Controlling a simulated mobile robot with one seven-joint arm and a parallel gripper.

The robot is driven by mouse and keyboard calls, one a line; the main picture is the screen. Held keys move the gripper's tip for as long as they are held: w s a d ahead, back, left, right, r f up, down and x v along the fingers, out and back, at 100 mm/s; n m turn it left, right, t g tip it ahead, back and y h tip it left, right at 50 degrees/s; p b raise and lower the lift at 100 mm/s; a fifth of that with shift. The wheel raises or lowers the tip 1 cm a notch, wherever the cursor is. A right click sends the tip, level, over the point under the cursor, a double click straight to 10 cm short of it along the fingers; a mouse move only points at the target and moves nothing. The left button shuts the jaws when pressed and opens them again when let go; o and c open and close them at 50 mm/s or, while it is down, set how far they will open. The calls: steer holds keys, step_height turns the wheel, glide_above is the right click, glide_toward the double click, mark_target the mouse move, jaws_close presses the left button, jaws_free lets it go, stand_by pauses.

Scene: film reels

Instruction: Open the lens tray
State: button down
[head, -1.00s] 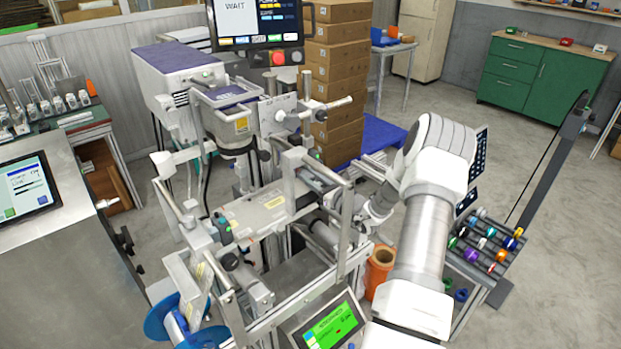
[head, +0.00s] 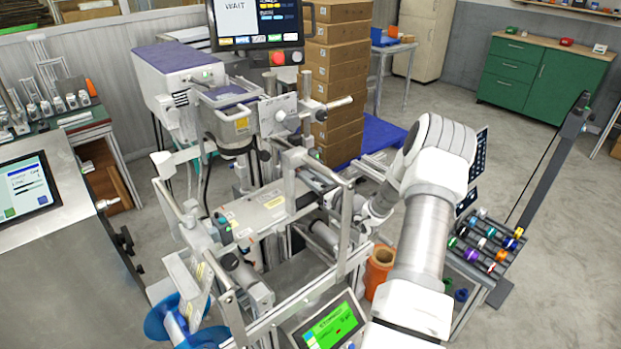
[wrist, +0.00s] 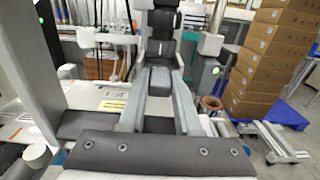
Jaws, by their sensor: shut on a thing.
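My gripper (wrist: 158,78) reaches forward in the wrist view, its two grey fingers closed on a small dark grey block (wrist: 160,48) between and beyond the tips. This block seems to be the handle or front of the lens tray, but I cannot clearly make out the tray itself. In the head view my gripper (head: 338,203) is at the right side of the film machine (head: 262,212), partly hidden by the machine's upright frame bars. I cannot tell how far the tray is out.
An upright bar (head: 346,225) stands close to my gripper. An orange roll (head: 380,268) stands below my arm. A rack of coloured reels (head: 485,243) is to the right. Stacked cardboard boxes (head: 336,85) stand behind the machine. Open floor lies at the right.

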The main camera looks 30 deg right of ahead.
steer(key=s+d, duration=0.1)
steer(key=s, duration=0.6)
steer(key=shift+s, duration=0.1)
steer(key=c, duration=0.6)
jaws_free()
steer(key=s+d+b, duration=0.1)
steer(key=s+d, duration=0.1)
steer(key=s, duration=1.5)
steer(key=shift+d, duration=0.2)
